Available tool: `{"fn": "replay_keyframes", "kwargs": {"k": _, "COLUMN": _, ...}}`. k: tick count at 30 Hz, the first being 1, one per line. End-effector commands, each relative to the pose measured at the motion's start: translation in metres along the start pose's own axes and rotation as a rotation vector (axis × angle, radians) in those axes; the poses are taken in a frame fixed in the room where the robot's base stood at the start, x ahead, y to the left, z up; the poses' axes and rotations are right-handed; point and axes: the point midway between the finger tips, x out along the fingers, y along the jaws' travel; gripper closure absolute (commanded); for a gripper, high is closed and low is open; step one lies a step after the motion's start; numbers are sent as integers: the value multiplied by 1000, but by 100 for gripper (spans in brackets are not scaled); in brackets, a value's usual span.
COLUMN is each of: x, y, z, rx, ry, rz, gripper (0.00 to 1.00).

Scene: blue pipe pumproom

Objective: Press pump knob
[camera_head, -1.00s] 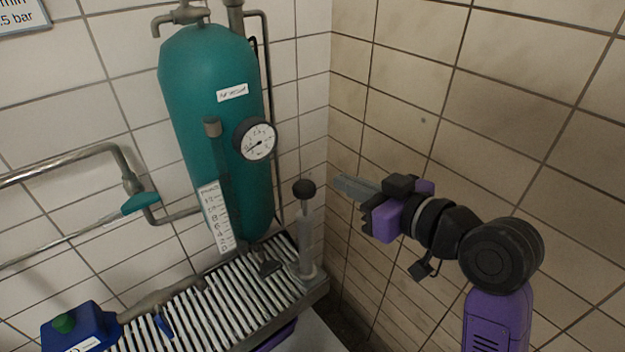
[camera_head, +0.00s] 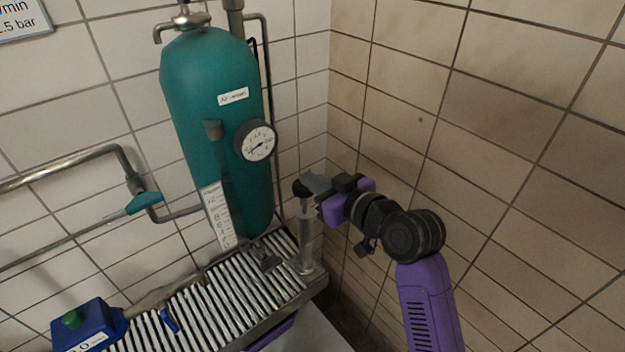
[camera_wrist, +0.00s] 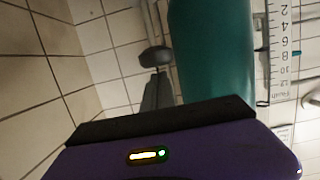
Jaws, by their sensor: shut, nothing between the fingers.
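The pump knob (camera_head: 301,189) is a black ball on top of an upright clear grey pump cylinder (camera_head: 306,238) at the right end of a slatted bench. My gripper (camera_head: 313,183) is shut, with its grey fingertips right at the knob's upper right side in the head view, overlapping its edge. In the wrist view the knob (camera_wrist: 155,56) shows just past the tips of my shut fingers (camera_wrist: 158,82). I cannot tell whether they touch. The knob looks raised, with its rod above the cylinder.
A teal tank (camera_head: 215,110) with a round gauge (camera_head: 255,141) and a paper scale (camera_head: 218,215) stands left of the pump. The slatted bench (camera_head: 225,298) carries a blue box with a green button (camera_head: 85,322). The tiled wall (camera_head: 520,130) lies close on the right.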

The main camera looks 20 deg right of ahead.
Motion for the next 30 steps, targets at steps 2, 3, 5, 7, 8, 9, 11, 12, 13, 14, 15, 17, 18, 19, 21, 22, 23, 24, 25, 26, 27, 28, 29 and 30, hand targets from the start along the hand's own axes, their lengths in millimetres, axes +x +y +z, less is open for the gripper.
{"fn": "replay_keyframes", "kwargs": {"k": 2, "x": 1, "y": 0, "z": 4, "rx": 1, "ry": -1, "rz": 1, "gripper": 100}}
{"fn": "replay_keyframes", "kwargs": {"k": 3, "x": 1, "y": 0, "z": 5, "rx": 0, "ry": 0, "rz": 1, "gripper": 100}}
{"fn": "replay_keyframes", "kwargs": {"k": 5, "x": 1, "y": 0, "z": 5, "rx": -1, "ry": 1, "rz": 1, "gripper": 100}}
{"fn": "replay_keyframes", "kwargs": {"k": 7, "x": 1, "y": 0, "z": 6, "rx": -1, "ry": 1, "rz": 1, "gripper": 100}}
{"fn": "replay_keyframes", "kwargs": {"k": 8, "x": 1, "y": 0, "z": 6, "rx": -1, "ry": 1, "rz": 1, "gripper": 100}}
{"fn": "replay_keyframes", "kwargs": {"k": 9, "x": 1, "y": 0, "z": 5, "rx": -1, "ry": 1, "rz": 1, "gripper": 100}}
{"fn": "replay_keyframes", "kwargs": {"k": 11, "x": 1, "y": 0, "z": 5, "rx": -1, "ry": 1, "rz": 1, "gripper": 100}}
{"fn": "replay_keyframes", "kwargs": {"k": 12, "x": 1, "y": 0, "z": 5, "rx": 0, "ry": 1, "rz": 1, "gripper": 100}}
{"fn": "replay_keyframes", "kwargs": {"k": 13, "x": 1, "y": 0, "z": 6, "rx": 0, "ry": 1, "rz": 1, "gripper": 100}}
{"fn": "replay_keyframes", "kwargs": {"k": 14, "x": 1, "y": 0, "z": 6, "rx": 0, "ry": 1, "rz": 1, "gripper": 100}}
{"fn": "replay_keyframes", "kwargs": {"k": 15, "x": 2, "y": 0, "z": 8, "rx": 0, "ry": 1, "rz": 1, "gripper": 100}}
{"fn": "replay_keyframes", "kwargs": {"k": 17, "x": 2, "y": 0, "z": 12, "rx": 0, "ry": 0, "rz": 1, "gripper": 100}}
{"fn": "replay_keyframes", "kwargs": {"k": 18, "x": 3, "y": 0, "z": 15, "rx": 0, "ry": 0, "rz": 1, "gripper": 100}}
{"fn": "replay_keyframes", "kwargs": {"k": 19, "x": 4, "y": 0, "z": 19, "rx": 0, "ry": 0, "rz": 1, "gripper": 100}}
{"fn": "replay_keyframes", "kwargs": {"k": 21, "x": 7, "y": 0, "z": 28, "rx": 0, "ry": -1, "rz": 0, "gripper": 100}}
{"fn": "replay_keyframes", "kwargs": {"k": 22, "x": 8, "y": 0, "z": 33, "rx": 0, "ry": -1, "rz": 0, "gripper": 100}}
{"fn": "replay_keyframes", "kwargs": {"k": 23, "x": 9, "y": 0, "z": 38, "rx": 0, "ry": -1, "rz": 0, "gripper": 100}}
{"fn": "replay_keyframes", "kwargs": {"k": 24, "x": 11, "y": 0, "z": 44, "rx": 1, "ry": -1, "rz": 0, "gripper": 100}}
{"fn": "replay_keyframes", "kwargs": {"k": 25, "x": 12, "y": 0, "z": 49, "rx": 1, "ry": -1, "rz": 0, "gripper": 100}}
{"fn": "replay_keyframes", "kwargs": {"k": 26, "x": 13, "y": 0, "z": 53, "rx": 1, "ry": -1, "rz": 0, "gripper": 100}}
{"fn": "replay_keyframes", "kwargs": {"k": 27, "x": 14, "y": 0, "z": 58, "rx": 1, "ry": -1, "rz": 0, "gripper": 100}}
{"fn": "replay_keyframes", "kwargs": {"k": 28, "x": 15, "y": 0, "z": 62, "rx": 1, "ry": -1, "rz": 0, "gripper": 100}}
{"fn": "replay_keyframes", "kwargs": {"k": 29, "x": 16, "y": 0, "z": 64, "rx": 1, "ry": -2, "rz": 0, "gripper": 100}}
{"fn": "replay_keyframes", "kwargs": {"k": 30, "x": 16, "y": 0, "z": 67, "rx": 1, "ry": -2, "rz": 0, "gripper": 100}}
